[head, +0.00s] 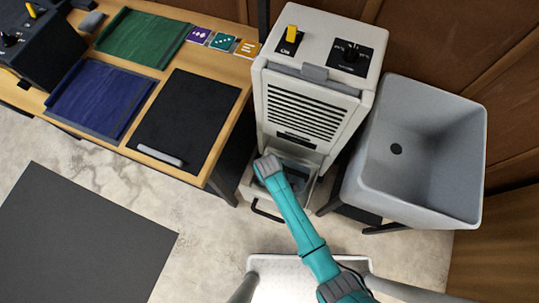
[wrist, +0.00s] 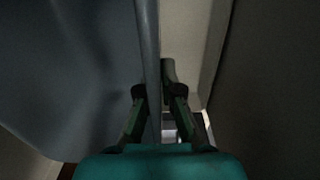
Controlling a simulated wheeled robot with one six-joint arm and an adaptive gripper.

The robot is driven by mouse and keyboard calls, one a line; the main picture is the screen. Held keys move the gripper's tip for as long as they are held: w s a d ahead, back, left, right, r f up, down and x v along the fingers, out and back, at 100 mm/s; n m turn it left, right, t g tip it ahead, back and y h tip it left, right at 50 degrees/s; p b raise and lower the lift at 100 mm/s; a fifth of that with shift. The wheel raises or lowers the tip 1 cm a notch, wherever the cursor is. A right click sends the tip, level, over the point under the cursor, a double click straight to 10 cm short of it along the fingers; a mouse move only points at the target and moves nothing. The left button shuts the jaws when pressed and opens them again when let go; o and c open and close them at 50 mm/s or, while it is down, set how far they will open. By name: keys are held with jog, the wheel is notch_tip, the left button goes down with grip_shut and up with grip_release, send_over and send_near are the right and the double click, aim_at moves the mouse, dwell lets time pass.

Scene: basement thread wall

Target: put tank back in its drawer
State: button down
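The tank (head: 299,180) is a dark blue-grey bin, partly hidden by my arm in the head view. It sits low in the pulled-out pale drawer (head: 250,188) at the foot of a white dehumidifier. In the wrist view the tank (wrist: 70,70) fills the left side, its thin rim running between my fingers. My gripper (wrist: 159,92) has its fingers close together around that rim and looks shut on it; the left fingertip is partly hidden. In the head view my gripper (head: 268,166) reaches down at the drawer's left side.
The dehumidifier (head: 305,118) stands between a wooden table (head: 215,62) on the left and a grey utility sink (head: 425,150) on the right. The drawer's dark handle (head: 267,211) faces forward. A dark mat (head: 80,245) lies on open floor at left.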

jog(key=shift+f, duration=0.9)
jog(key=shift+f, duration=0.1)
jog(key=c, duration=1.3)
grip_release()
notch_tip(320, 180, up, 12)
jog(key=shift+a+r, duration=0.1)
jog(key=shift+r, duration=0.1)
